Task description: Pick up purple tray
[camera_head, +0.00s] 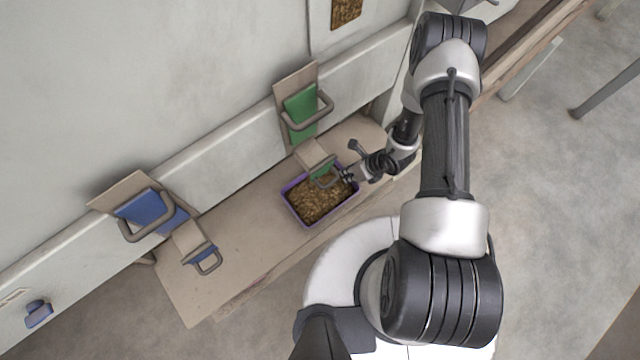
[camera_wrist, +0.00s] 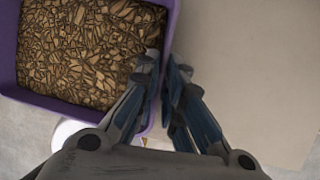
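The purple tray (camera_head: 333,213) is full of brown pellets and rests on the wooden bench under the green-marked chute. In the wrist view its purple wall (camera_wrist: 8,50) is at the upper left. My gripper (camera_head: 347,176) is at the tray's right end. In the wrist view my gripper (camera_wrist: 164,72) has its fingers drawn close together with the tray's rim between them, one finger on the pellet side and one outside. It looks shut on the rim. The tips' contact is partly hidden.
The green chute (camera_head: 302,110) with its handles hangs just over the tray's back side. A blue chute (camera_head: 150,215) with handles is further left. The bench (camera_head: 245,232) is bare between them. The white machine wall (camera_head: 200,80) stands behind.

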